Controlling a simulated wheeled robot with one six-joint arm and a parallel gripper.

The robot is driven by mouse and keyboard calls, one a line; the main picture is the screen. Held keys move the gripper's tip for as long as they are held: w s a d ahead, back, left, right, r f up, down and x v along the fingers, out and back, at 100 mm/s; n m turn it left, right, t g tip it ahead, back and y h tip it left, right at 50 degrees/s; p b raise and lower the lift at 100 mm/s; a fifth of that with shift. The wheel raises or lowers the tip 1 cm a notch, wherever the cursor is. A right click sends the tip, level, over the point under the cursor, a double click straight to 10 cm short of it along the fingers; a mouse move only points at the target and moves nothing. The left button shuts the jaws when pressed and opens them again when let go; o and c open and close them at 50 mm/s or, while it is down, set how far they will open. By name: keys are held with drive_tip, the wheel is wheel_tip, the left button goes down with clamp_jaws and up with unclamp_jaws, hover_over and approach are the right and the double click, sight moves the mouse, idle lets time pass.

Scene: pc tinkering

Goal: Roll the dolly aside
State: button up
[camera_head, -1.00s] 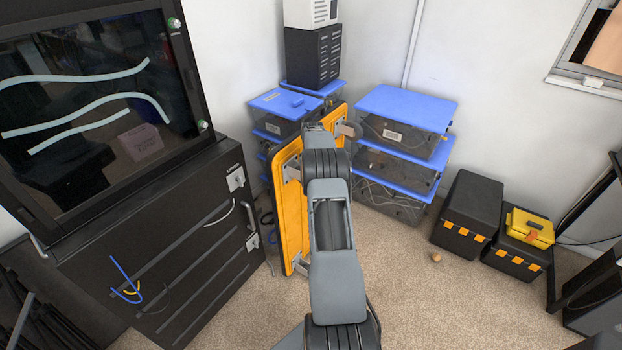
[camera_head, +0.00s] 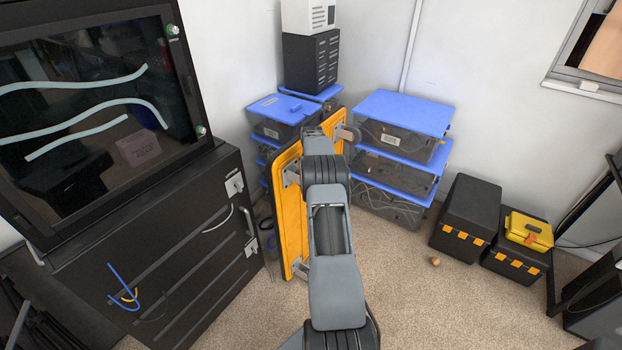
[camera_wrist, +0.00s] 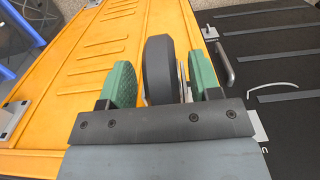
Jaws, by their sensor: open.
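The dolly (camera_head: 290,211) is a yellow-orange platform standing on its edge, with its caster side towards me. It leans between the black cabinet and the stacked bins. In the wrist view its yellow underside (camera_wrist: 90,62) fills the left and middle. My gripper (camera_wrist: 157,85) is open, with one green fingertip on each side of a black caster wheel (camera_wrist: 157,66). I cannot tell whether either fingertip touches the wheel. In the head view my arm hides the dolly's middle and my fingertips.
A black drawer cabinet (camera_head: 185,260) stands close on the left. Clear bins with blue lids (camera_head: 402,112) stand behind and right of the dolly. Black toolboxes (camera_head: 468,215) are farther right, and a small brown ball (camera_head: 435,261) lies on the carpet. Open carpet (camera_head: 440,305) is at front right.

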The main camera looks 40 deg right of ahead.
wheel_tip(320, 180, up, 14)
drive_tip(key=shift+p, duration=0.3)
drive_tip(key=shift+f, duration=0.1)
idle(0.7)
drive_tip(key=f+m, duration=0.3)
drive_tip(key=f, duration=0.1)
drive_tip(key=shift+s+a+f, duration=0.1)
drive_tip(key=shift+s+a, duration=0.15)
drive_tip(key=shift+s, duration=0.05)
drive_tip(key=s+a+r+t, duration=0.1)
drive_tip(key=s+a+r, duration=0.2)
drive_tip(key=s+a, duration=0.5)
drive_tip(key=s+a+r+t+p, duration=0.1)
drive_tip(key=s+a+r, duration=0.3)
drive_tip(key=a, duration=1.2)
drive_tip(key=s+a+r+t+p, duration=0.1)
drive_tip(key=s+a+r, duration=0.3)
drive_tip(key=s+a, duration=0.7)
drive_tip(key=shift+s+a+r+t, duration=0.3)
drive_tip(key=shift+s+a, duration=0.1)
drive_tip(key=shift+a, duration=0.6)
